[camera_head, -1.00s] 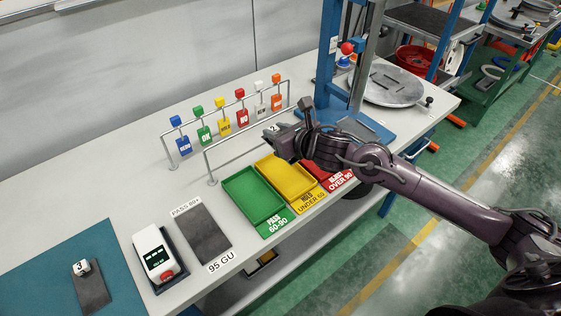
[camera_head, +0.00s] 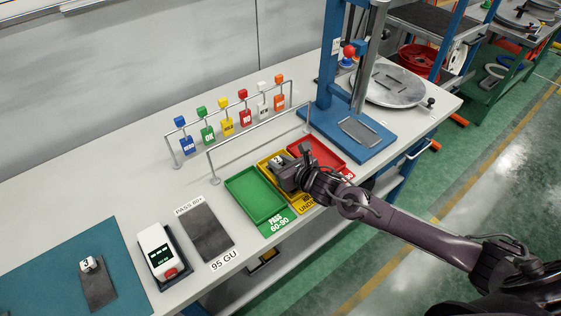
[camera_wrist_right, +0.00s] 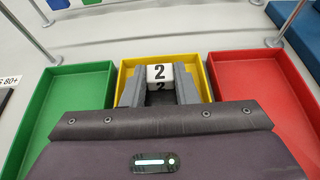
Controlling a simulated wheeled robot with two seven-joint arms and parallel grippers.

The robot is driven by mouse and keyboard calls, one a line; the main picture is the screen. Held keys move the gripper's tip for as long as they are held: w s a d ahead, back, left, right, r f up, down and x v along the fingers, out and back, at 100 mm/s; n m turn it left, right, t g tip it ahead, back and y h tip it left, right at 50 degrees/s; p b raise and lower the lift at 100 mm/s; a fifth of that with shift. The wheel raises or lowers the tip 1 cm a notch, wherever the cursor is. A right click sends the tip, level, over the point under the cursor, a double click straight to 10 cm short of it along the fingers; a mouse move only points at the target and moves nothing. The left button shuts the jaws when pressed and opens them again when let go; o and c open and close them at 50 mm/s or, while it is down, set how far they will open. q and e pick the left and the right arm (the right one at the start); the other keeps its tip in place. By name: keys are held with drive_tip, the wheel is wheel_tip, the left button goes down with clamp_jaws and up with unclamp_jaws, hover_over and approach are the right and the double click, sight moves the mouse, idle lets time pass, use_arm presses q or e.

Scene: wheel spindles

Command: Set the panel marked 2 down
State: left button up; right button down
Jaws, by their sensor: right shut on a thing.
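The panel marked 2 shows its white numbered block in the wrist view (camera_wrist_right: 159,72) and, small, in the head view (camera_head: 277,160). My right gripper (camera_head: 281,168) is shut on it, with a finger on each side of the block in the wrist view (camera_wrist_right: 160,90). Gripper and panel are over the yellow tray (camera_wrist_right: 132,64), between the green tray (camera_head: 236,186) and the red tray (camera_head: 330,152). The rest of the panel is hidden by the gripper, and I cannot tell whether it touches the tray floor. My left gripper is not in view.
A metal rail (camera_head: 260,130) and several coloured tags stand behind the trays. A blue stand (camera_head: 372,150) is to the right. A grey panel (camera_head: 206,232), a gloss meter (camera_head: 162,255) and the panel marked 3 (camera_head: 98,288) lie to the left.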

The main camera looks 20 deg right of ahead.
drive_tip(key=shift+f, duration=0.15)
drive_tip(key=c, duration=1.1)
unclamp_jaws()
drive_tip(key=shift+c, duration=0.2)
drive_tip(key=shift+r, duration=0.25)
drive_tip(key=b+v, duration=0.2)
drive_tip(key=v, duration=0.8)
drive_tip(key=shift+s+d+f, duration=0.1)
drive_tip(key=shift+s+d, duration=0.05)
drive_tip(key=shift+v, duration=0.9)
